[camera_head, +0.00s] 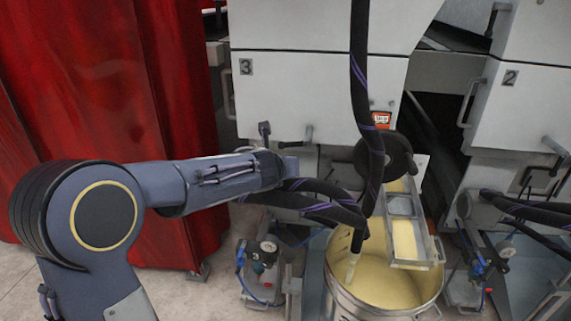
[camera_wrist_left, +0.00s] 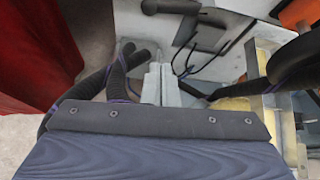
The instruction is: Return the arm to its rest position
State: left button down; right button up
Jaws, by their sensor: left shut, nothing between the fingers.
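My left arm (camera_head: 105,215) comes in from the left and reaches toward the middle, in front of the white machine. Its outer end with the left gripper (camera_head: 290,164) is beside the black hoses; the fingers are hard to make out there. In the left wrist view the left gripper (camera_wrist_left: 160,82) shows as two pale fingers, shut together with nothing between them. Dark hoses show around the fingers in that view; I cannot tell whether they touch. My right gripper is in neither view.
A steel bucket of cream-coloured liquid (camera_head: 395,285) stands below right of the gripper, with a metal trough (camera_head: 405,232) over it. Black hoses (camera_head: 362,90) hang down into the area. A red curtain (camera_head: 110,85) hangs behind the arm. White machine panels (camera_head: 310,100) stand behind.

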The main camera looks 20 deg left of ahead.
pick_arm(q)
jog(key=shift+s+r, duration=0.2)
jog(key=shift+s, duration=0.25)
jog(key=s+a+f+n+g, duration=0.1)
jog(key=s+a+n+g, duration=0.15)
jog(key=s+n, duration=0.65)
jog(key=s+a+f+n+g, duration=0.1)
jog(key=s+a+f+n, duration=0.15)
jog(key=s+n, duration=0.55)
jog(key=s+d+f+n+g+h, duration=0.1)
jog(key=s+d+f+n+h, duration=0.2)
jog(key=s+n, duration=0.6)
jog(key=s+d+f+n+g+h, duration=0.1)
jog(key=s+d+n+g+h, duration=0.1)
jog(key=s+d+n, duration=0.7)
notch_tip(320, 180, up, 37)
jog(key=s+a+p, duration=0.2)
jog(key=p, duration=3.5)
jog(key=shift+s+a+r+m+p, duration=0.2)
jog(key=shift+m+p, duration=0.1)
jog(key=shift+p, duration=0.1)
